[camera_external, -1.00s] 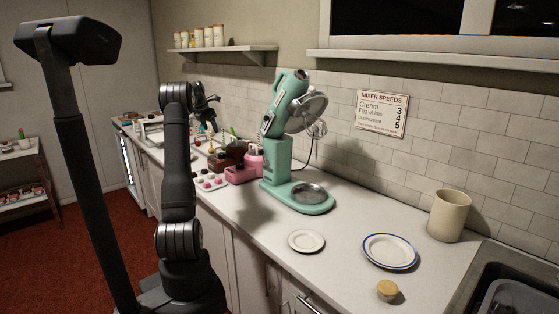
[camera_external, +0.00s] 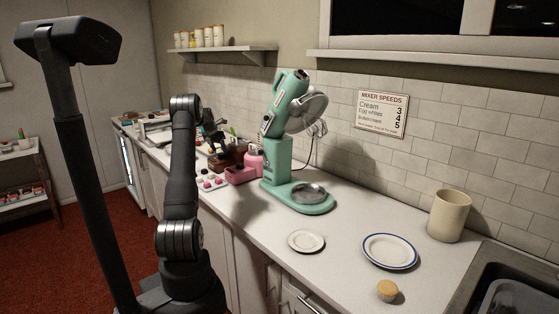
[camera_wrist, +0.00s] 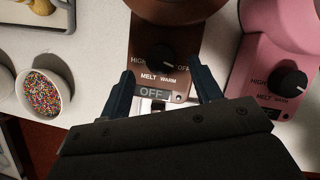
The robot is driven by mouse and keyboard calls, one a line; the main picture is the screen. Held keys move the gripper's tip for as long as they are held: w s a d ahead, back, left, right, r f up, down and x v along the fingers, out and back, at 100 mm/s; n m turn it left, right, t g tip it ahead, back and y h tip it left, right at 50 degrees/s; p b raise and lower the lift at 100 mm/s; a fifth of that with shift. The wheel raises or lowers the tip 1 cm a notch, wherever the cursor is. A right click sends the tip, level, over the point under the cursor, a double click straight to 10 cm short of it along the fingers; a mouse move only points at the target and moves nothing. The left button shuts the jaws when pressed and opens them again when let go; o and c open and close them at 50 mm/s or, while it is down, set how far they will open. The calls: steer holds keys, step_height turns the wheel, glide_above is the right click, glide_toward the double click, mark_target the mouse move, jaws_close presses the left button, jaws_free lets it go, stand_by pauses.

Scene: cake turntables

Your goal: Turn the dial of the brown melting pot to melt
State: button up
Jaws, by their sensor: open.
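The brown melting pot (camera_wrist: 150,35) is at the top middle of the wrist view. A small display (camera_wrist: 154,93) below reads OFF. My gripper (camera_wrist: 164,84) is open, its two dark fingers on either side of the lower front panel, with the dial slightly beyond the tips. In the external view my gripper (camera_external: 216,138) is above the brown pot (camera_external: 228,158), which it partly hides.
A pink melting pot (camera_wrist: 283,65) with its own dial stands close at the right. A bowl of sprinkles (camera_wrist: 44,92) is at the left.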

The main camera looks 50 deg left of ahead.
mark_target(221, 154)
steer(key=shift+x, duration=1.65)
steer(key=c, duration=1)
